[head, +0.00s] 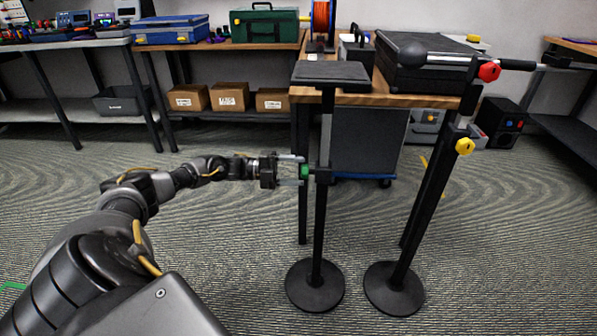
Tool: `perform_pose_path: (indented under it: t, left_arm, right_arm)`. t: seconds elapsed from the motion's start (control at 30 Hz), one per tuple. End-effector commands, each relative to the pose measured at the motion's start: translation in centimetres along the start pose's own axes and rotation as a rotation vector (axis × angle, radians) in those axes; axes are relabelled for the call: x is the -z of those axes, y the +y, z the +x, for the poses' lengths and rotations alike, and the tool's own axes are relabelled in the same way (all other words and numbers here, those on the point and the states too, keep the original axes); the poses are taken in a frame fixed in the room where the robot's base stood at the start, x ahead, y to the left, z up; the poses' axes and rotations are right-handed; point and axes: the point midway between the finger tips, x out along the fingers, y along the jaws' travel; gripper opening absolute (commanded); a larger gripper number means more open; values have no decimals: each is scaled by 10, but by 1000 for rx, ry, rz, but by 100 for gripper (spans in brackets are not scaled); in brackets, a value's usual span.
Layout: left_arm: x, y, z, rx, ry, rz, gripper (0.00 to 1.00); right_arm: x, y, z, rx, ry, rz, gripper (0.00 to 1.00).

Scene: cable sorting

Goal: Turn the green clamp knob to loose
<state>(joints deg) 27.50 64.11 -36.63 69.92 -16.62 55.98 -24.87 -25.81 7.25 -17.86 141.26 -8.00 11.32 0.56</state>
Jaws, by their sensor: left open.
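The green clamp knob (305,172) sticks out to the left from the upright post of the stand (321,215) with the flat black top plate (330,73). My left arm reaches in from the left, and my left gripper (298,171) is open with its fingers reaching to the knob, one above and one below. I cannot tell whether the fingers touch it. The knob's loose or tight state does not show. My right gripper is not in view.
A second stand (425,205) to the right has a red knob (489,72) and a yellow knob (464,146). A wooden table (400,98) with a black case (425,65) is behind. Cardboard boxes (230,96) sit on a shelf.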

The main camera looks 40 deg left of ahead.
Motion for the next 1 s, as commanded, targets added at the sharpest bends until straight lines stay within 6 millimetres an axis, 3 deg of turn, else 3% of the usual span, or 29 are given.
perform_pose_path:
  t: [0.2, 0.43, 0.63, 1.0]
  left_arm:
    - [0, 0, -45, -4, -4, 0, 60]
    - [-1, 0, -82, -3, -4, 0, 60]
    - [0, 0, -95, -1, -2, 1, 60]
    - [0, 0, -96, -1, -1, 0, 60]
  right_arm:
    - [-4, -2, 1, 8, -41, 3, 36]
    - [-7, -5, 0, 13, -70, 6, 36]
    - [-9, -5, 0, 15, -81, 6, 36]
    - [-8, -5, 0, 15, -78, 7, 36]
